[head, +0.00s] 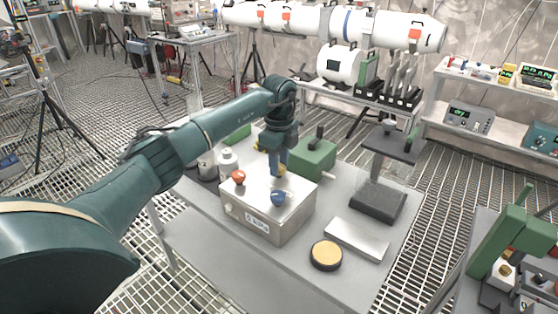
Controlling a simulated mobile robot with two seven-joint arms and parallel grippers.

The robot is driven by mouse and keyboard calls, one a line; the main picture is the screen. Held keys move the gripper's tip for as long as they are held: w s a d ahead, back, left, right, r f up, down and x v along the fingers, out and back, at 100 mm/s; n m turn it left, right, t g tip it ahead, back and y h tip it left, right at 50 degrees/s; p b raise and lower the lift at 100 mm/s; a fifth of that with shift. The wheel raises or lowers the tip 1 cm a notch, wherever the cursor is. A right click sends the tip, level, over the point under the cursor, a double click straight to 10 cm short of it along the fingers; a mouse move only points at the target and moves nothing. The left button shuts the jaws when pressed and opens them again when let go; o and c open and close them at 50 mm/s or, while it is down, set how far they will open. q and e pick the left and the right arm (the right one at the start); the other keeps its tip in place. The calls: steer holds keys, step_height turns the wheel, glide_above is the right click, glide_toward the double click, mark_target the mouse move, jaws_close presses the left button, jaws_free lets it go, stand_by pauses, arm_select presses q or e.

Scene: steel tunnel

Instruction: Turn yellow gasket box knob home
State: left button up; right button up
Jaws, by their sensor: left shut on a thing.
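The gasket box (262,227) is a pale metal box with a printed front label, standing on the grey table. A red knob (238,177) is on its top at the left, and a blue knob (278,198) is near the front. My left gripper (279,170) points down at the back of the box top. It is shut on the yellow knob (281,173), of which only a little shows between and below the fingers. The knob's turn angle cannot be made out. My right gripper is not in view.
A green block device (314,160) stands close behind the box at right. A white bottle (228,162) stands at left. A round tan-topped puck (326,255), a flat metal plate (357,239) and a dark stand (378,204) are at right. The table's front left is clear.

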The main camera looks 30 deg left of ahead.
arm_select(q)
steer(key=m+p, duration=0.1)
steer(key=m, duration=0.2)
steer(key=shift+r, duration=0.1)
steer(key=m, duration=0.4)
steer(key=shift+p, duration=0.4)
steer(key=m, duration=1.2)
steer(key=shift+m, duration=0.4)
steer(key=m, duration=0.6)
steer(key=o, duration=1)
